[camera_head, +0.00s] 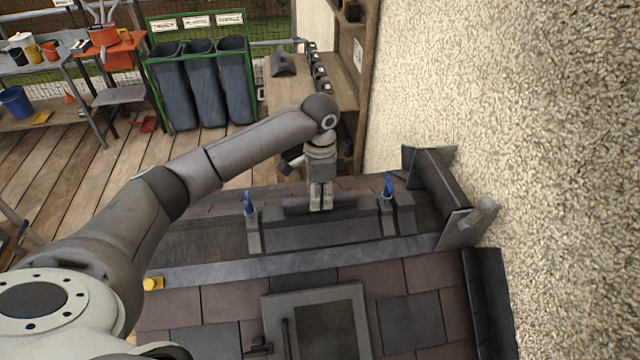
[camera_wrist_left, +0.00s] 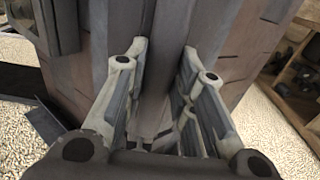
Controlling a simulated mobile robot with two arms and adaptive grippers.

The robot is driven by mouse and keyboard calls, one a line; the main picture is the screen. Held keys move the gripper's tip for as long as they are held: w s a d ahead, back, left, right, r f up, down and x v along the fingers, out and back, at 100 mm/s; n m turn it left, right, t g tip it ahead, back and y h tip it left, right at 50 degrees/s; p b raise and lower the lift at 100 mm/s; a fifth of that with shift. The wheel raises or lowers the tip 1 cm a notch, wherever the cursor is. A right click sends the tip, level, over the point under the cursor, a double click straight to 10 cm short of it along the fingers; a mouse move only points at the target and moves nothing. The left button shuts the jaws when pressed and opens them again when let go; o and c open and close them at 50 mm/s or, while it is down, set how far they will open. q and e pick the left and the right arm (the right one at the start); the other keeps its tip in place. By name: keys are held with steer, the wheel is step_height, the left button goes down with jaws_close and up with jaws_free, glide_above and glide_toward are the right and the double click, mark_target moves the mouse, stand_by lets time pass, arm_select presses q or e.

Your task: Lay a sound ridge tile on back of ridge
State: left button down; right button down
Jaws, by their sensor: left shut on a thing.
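My left gripper (camera_head: 321,203) is over the roof ridge, pointing down, shut on a dark grey ridge tile (camera_head: 343,204). The tile lies along the ridge line between two blue-handled clamps (camera_head: 249,207) and (camera_head: 388,188). In the left wrist view my fingers (camera_wrist_left: 163,85) stand on either side of the long grey tile (camera_wrist_left: 160,55). I cannot tell whether its underside touches the ridge. A grey slab-like ridge face (camera_head: 315,236) shows in front of it. My right gripper is not in view.
A metal strip (camera_head: 300,262) and a roof window (camera_head: 318,320) lie in front of the ridge. A pebbled wall (camera_head: 510,120) and an upright metal end piece (camera_head: 438,190) close the right side.

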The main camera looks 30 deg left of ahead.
arm_select(q)
steer(key=shift+r, duration=0.15)
steer(key=c, duration=1.2)
jaws_free()
steer(key=shift+s+d, duration=0.1)
steer(key=shift+r, duration=0.15)
step_height(320, 180, up, 6)
steer(key=b, duration=0.3)
steer(key=shift+r, duration=2.8)
steer(key=shift+f, duration=0.1)
